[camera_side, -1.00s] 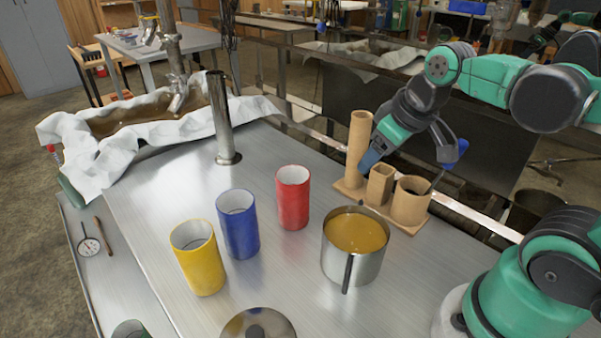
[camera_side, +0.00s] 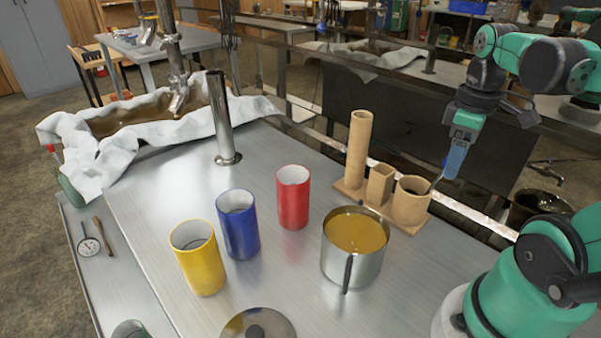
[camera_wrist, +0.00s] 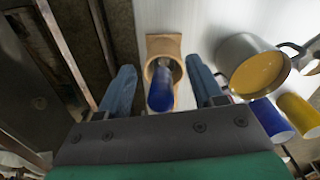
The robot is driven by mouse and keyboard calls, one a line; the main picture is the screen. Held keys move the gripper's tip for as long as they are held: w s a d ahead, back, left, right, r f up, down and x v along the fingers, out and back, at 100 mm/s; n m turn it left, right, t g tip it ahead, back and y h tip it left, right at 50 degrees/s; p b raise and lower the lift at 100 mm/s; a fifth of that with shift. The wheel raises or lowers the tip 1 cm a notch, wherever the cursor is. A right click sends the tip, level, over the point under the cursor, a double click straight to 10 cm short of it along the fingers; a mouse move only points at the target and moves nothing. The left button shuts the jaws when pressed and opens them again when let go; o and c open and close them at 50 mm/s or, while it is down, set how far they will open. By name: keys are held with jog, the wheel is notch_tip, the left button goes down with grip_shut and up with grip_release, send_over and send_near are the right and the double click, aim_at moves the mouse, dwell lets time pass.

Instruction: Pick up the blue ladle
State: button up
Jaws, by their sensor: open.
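The blue ladle shows in the wrist view as a blue handle (camera_wrist: 160,92) rising from the round opening of a tan wooden holder (camera_wrist: 176,46). Its lower part is hidden inside the holder. In the side view, my gripper (camera_side: 452,172) is above and just right of the holder's short round tube (camera_side: 411,203), pointing down. There its fingers hide most of the ladle. In the wrist view my gripper (camera_wrist: 162,85) is open, with one blue finger on each side of the handle and visible gaps between.
The holder also has a tall round tube (camera_side: 358,150) and a square tube (camera_side: 380,184). A steel pot of amber syrup (camera_side: 352,265) stands in front. Red (camera_side: 293,205), blue (camera_side: 239,235) and yellow (camera_side: 201,265) cups stand left. A pot lid (camera_side: 258,326) lies at the front.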

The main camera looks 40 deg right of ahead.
jog(key=shift+f, duration=0.2)
grip_shut()
jog(key=shift+r, duration=0.1)
